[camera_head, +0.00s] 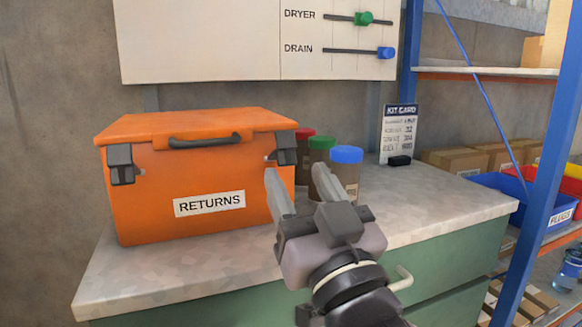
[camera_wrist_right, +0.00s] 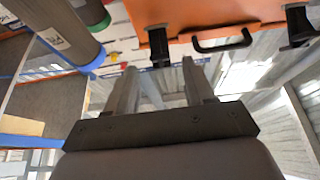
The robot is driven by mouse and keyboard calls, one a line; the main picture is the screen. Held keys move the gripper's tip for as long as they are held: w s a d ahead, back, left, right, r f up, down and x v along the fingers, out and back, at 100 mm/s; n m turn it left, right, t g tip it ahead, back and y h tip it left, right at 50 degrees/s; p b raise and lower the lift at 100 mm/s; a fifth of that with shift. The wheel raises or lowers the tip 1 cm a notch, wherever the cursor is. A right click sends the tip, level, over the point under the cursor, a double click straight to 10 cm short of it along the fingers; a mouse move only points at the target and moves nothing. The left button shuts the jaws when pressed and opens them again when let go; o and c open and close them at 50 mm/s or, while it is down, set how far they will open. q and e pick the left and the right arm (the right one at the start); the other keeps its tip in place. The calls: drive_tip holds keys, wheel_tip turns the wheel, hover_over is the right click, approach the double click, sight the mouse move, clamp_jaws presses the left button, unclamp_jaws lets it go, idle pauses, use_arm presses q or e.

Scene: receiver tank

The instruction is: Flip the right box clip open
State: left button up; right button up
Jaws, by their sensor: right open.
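The orange box (camera_head: 190,190), labelled RETURNS, stands on the counter with its lid down. Its dark right clip (camera_head: 285,148) is at the front right top corner and lies against the box front; its exact latch position is hard to tell. The left clip (camera_head: 122,165) hangs at the other front corner. My right gripper (camera_head: 295,180) is open and empty, its fingertips just below and in front of the right clip, with no clear contact. In the right wrist view the right clip (camera_wrist_right: 159,40) shows just beyond the open fingertips (camera_wrist_right: 160,70). My left gripper is not in view.
Jars with red, green and blue (camera_head: 346,155) lids stand right of the box, close behind my right gripper. A kit card (camera_head: 398,133) stands farther back. A panel with sliders (camera_head: 340,40) hangs above. The counter's right part (camera_head: 440,195) is clear; a blue rack post stands beyond.

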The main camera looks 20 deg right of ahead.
drive_tip(key=shift+p+v, duration=0.3)
drive_tip(key=shift+v, duration=0.75)
